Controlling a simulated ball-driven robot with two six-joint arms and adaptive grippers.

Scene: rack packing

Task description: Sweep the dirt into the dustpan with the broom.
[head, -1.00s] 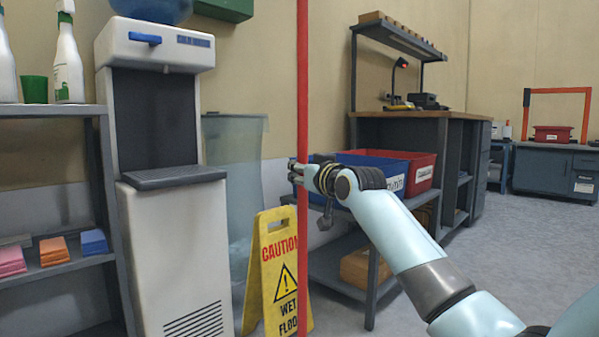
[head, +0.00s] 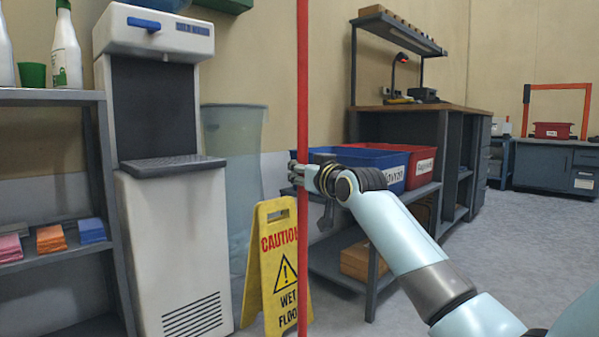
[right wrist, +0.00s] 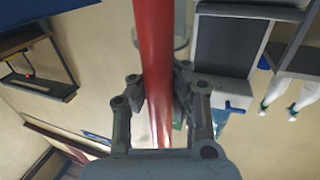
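A long red pole (head: 303,110), which looks like the broom's handle, stands upright in the middle of the head view and runs out of the top and bottom of the picture. My right gripper (head: 301,176) is shut around this pole. In the right wrist view the red pole (right wrist: 152,55) passes between the two fingers of the right gripper (right wrist: 158,105). The broom's head, the dirt and the dustpan are not in view. My left gripper is not in view.
A yellow wet-floor sign (head: 273,262) stands just behind the pole. A white water dispenser (head: 180,255) and a grey shelf (head: 55,98) are at left. A cart with blue (head: 395,170) and red (head: 425,165) bins stands behind my right arm. Grey floor (head: 510,260) is clear at right.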

